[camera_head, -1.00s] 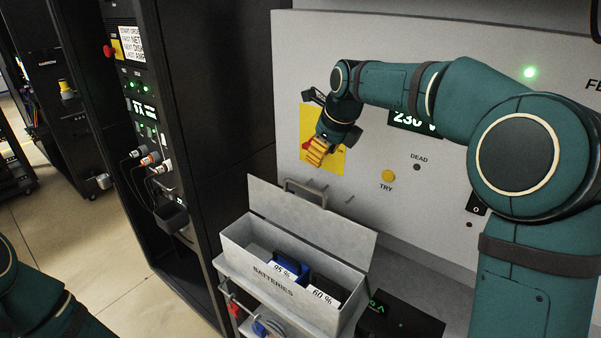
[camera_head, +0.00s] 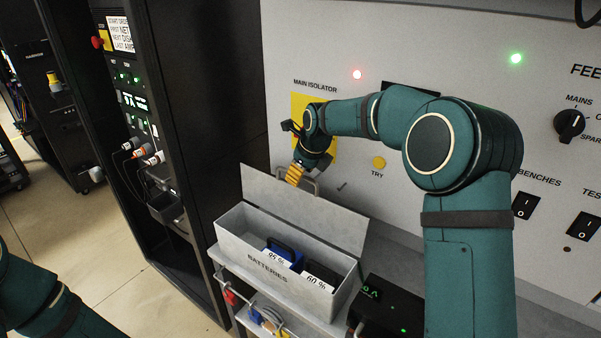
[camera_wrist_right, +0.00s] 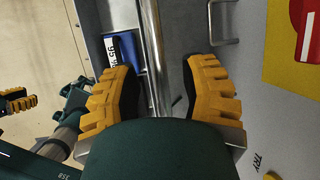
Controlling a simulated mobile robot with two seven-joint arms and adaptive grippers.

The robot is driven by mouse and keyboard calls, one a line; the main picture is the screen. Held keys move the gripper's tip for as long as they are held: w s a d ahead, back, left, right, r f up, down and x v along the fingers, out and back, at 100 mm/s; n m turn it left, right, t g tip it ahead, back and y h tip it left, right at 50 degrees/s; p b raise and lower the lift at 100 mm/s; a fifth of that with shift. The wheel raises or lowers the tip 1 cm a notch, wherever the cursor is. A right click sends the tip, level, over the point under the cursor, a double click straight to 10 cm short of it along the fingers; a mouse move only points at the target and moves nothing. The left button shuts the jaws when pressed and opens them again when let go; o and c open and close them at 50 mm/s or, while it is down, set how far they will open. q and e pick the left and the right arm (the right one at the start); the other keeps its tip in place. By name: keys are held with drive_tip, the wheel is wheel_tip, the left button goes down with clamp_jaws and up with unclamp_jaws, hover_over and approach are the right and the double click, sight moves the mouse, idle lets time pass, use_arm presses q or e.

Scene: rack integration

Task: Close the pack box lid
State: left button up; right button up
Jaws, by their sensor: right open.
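The pack box (camera_head: 250,254), a grey metal case marked BATTERIES, stands on a shelf. Its lid (camera_head: 300,208) is open and stands up, leaning back along the far side. Inside are a blue battery (camera_head: 284,252) marked 95 % and a dark battery (camera_head: 320,274) marked 60 %. My right gripper (camera_head: 293,178) is at the lid's upper edge. In the right wrist view its yellow fingers (camera_wrist_right: 160,85) are open and the lid's edge (camera_wrist_right: 153,60) shows as a bright strip between them; contact is unclear. Yellow fingers, apparently my left gripper (camera_wrist_right: 17,102), show at that view's left edge.
A panel (camera_head: 450,60) with switches and a yellow isolator plate rises behind the box. A metal handle (camera_wrist_right: 226,22) sits near the right fingers. A tall black rack (camera_head: 205,110) stands left of the box. A dark unit (camera_head: 395,305) sits to its right.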

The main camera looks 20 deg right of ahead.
drive_tip(key=shift+w+f, duration=0.1)
drive_tip(key=shift+f, duration=0.1)
clamp_jaws()
drive_tip(key=shift+f, duration=0.1)
idle(0.4)
